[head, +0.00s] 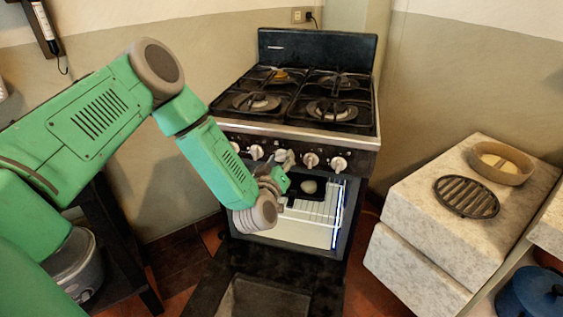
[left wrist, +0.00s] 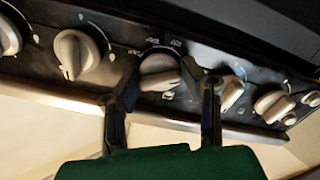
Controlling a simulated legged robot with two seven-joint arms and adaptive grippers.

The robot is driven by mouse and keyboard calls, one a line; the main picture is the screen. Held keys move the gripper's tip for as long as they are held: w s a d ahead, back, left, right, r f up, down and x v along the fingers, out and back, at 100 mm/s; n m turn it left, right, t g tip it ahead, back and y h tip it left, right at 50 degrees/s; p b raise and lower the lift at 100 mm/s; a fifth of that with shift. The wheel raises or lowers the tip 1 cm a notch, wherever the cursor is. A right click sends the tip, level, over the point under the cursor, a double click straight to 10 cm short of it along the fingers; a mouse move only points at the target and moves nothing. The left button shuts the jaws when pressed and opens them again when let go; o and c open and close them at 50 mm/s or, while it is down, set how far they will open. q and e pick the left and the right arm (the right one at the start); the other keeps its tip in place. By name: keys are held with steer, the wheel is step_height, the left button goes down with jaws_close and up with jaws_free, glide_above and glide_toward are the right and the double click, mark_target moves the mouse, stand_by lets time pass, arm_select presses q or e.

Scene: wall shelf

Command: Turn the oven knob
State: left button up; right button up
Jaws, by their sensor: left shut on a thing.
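The stove's front panel carries a row of white knobs above the oven. My left gripper (head: 283,168) reaches up to the panel from below, near the middle of the row. In the left wrist view its two dark fingers (left wrist: 161,84) stand on either side of one oven knob (left wrist: 158,65), shut on it. Other knobs show on both sides, one larger at left (left wrist: 78,54) and one just past the right finger (left wrist: 232,92). In the head view the gripper partly hides the held knob. My right gripper is not in view.
The oven door (head: 262,297) hangs open and low in front of the lit oven cavity (head: 300,232). Burners with grates (head: 333,110) top the stove. A stone counter (head: 425,208) at right bears a round grille (head: 466,196) and a dish (head: 503,174). A pot (head: 76,262) stands at lower left.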

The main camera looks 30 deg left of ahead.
arm_select(q)
steer(key=shift+s+f+n, duration=0.1)
steer(key=shift+f+n, duration=0.05)
steer(key=shift+n, duration=0.75)
steer(key=o, duration=1.1)
steer(key=shift+a, duration=0.1)
steer(key=shift+s, duration=0.4)
steer(key=v, duration=1.1)
